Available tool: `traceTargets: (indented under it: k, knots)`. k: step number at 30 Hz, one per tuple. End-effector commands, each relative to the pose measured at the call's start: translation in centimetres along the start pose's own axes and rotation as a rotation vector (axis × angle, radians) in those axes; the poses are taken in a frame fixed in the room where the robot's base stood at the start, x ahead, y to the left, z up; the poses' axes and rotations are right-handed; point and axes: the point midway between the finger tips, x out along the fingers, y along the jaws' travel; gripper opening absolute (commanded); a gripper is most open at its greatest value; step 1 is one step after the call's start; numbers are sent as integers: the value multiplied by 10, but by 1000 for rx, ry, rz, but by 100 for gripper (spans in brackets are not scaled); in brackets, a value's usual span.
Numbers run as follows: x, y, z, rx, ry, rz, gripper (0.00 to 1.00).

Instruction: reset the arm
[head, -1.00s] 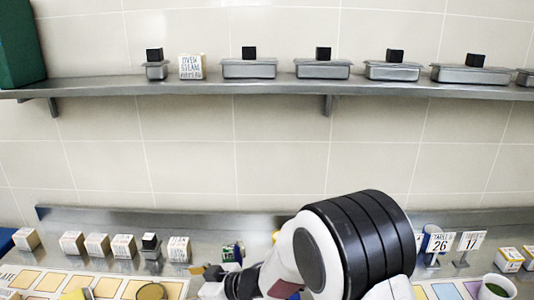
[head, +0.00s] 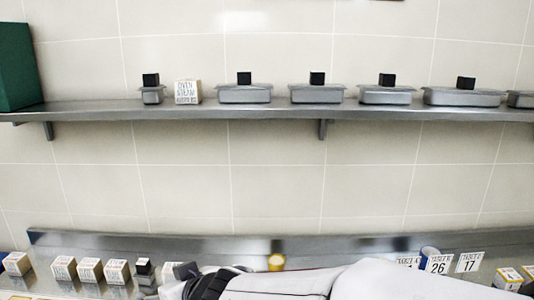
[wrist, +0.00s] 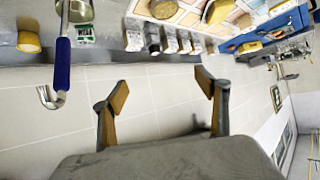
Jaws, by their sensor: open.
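My gripper (wrist: 162,100) shows in the wrist view with its two fingers spread wide apart. Nothing is between the fingers, and the tiled wall (wrist: 150,88) lies behind them. In the head view my white arm link runs across the bottom right; the gripper's fingertips cannot be made out there.
A metal shelf (head: 270,112) on the wall holds several lidded metal pans (head: 317,94), a white box (head: 188,92) and a green box (head: 15,66). Below, several small boxes (head: 90,270) and number cards (head: 440,263) line the counter. A blue-handled hook tool (wrist: 62,65) shows in the wrist view.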

Motion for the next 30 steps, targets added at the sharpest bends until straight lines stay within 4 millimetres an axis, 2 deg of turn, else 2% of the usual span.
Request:
traceTargets:
  k: [1,5,11,15,21,25,30]
  knots:
    - [-12,1,-2,20,-4,15,74]
    - [-40,19,4,72,-34,74,74]
    - [-88,69,23,137,-89,191,74]
    - [-124,104,44,180,-135,274,74]
    - [-178,142,80,244,-206,372,74]
    - [-212,156,106,290,-254,421,74]
    - [-254,163,141,351,-316,468,74]
